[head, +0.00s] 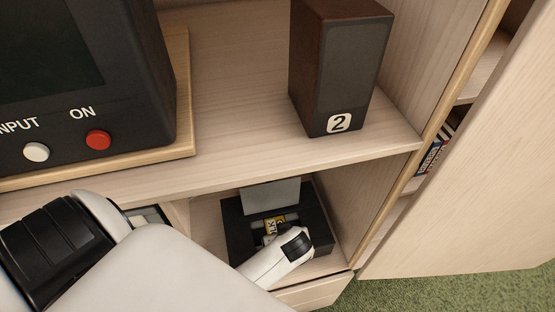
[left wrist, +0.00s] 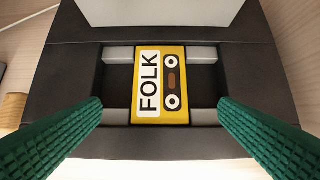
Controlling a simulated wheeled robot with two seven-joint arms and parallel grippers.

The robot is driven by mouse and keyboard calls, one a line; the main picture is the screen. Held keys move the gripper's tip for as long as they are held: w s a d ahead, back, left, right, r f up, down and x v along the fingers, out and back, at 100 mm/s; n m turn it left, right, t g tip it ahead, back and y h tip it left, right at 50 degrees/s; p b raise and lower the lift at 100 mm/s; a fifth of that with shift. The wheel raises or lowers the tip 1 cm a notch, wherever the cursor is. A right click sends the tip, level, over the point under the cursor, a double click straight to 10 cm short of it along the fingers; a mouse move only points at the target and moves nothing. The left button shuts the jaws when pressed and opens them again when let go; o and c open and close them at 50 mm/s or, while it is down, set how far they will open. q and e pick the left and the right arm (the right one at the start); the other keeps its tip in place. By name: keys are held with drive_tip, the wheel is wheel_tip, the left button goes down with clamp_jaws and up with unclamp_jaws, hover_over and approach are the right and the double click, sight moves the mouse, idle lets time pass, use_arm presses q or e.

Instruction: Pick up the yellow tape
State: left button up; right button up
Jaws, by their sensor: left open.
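The yellow tape (left wrist: 160,82) is a cassette with a white label reading FOLK. In the left wrist view it lies flat across the recess of a black tape player (left wrist: 75,60). In the head view the tape (head: 274,225) shows partly, inside the player (head: 319,225) on the lower shelf. My left gripper (left wrist: 160,135) is open, with one green ribbed finger on each side of the near end of the tape, apart from it. In the head view my left wrist and arm hide the gripper's fingers. My right gripper is in neither view.
A raised grey lid (head: 272,196) stands at the player's back. The upper shelf (head: 235,165) overhangs the compartment and carries a dark box marked 2 (head: 340,70) and a dark unit with buttons (head: 100,115). The cabinet's side wall (head: 345,195) stands close on the right.

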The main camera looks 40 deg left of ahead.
sight(271, 224)
use_arm(q)
drive_tip(key=shift+w+a+f, duration=0.3)
drive_tip(key=shift+a+f, duration=0.1)
drive_tip(key=shift+f, duration=0.1)
drive_tip(key=x, duration=0.4)
drive_tip(key=shift+w+a, duration=0.25)
drive_tip(key=shift+a+f, duration=0.1)
drive_tip(key=c, duration=1.1)
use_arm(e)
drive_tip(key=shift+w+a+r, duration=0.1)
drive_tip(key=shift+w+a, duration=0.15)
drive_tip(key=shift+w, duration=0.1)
